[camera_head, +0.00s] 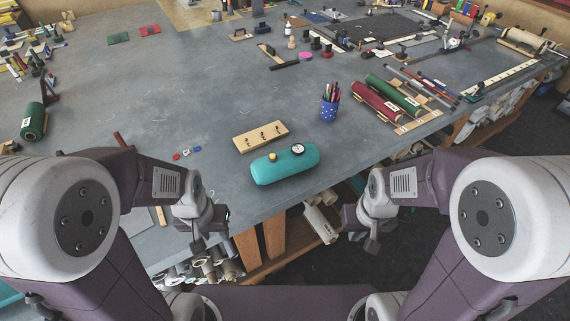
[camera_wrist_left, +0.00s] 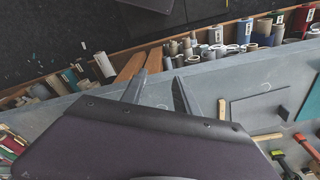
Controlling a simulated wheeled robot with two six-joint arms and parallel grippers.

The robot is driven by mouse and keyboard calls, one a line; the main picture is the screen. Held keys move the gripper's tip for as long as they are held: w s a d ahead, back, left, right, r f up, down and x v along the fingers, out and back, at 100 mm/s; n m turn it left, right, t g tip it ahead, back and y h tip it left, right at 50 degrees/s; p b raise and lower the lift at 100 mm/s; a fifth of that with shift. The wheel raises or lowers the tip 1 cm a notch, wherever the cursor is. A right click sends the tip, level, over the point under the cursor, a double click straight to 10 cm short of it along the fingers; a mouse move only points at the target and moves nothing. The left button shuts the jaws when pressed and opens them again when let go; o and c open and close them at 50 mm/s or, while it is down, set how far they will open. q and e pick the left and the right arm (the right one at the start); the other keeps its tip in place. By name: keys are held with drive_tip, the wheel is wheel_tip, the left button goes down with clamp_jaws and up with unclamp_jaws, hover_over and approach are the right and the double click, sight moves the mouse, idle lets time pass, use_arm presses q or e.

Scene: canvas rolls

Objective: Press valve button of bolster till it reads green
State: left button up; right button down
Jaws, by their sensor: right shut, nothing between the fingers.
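The teal bolster (camera_head: 285,168) lies near the front edge of the grey table, between my two arms. A yellow round button (camera_head: 272,157) sits on its top left part, and a round white-faced gauge (camera_head: 298,149) with a dark rim stands at its right. The gauge reading is too small to tell. My left gripper (camera_head: 198,243) is at the table's front edge, left of the bolster and apart from it. The left wrist view shows its fingers (camera_wrist_left: 158,95) spread, with nothing between them. My right gripper (camera_head: 371,243) is shut and empty, off the front edge, to the right of the bolster.
A wooden board with hooks (camera_head: 261,137) lies just behind the bolster. A blue pencil cup (camera_head: 330,102) stands behind it to the right, near red and green rolls (camera_head: 376,102). Small coloured pieces (camera_head: 187,153) lie to the left. Rolls are stored under the table edge (camera_wrist_left: 245,32).

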use_arm(q)
drive_tip(key=shift+d, duration=0.15)
clamp_jaws()
idle(1.6)
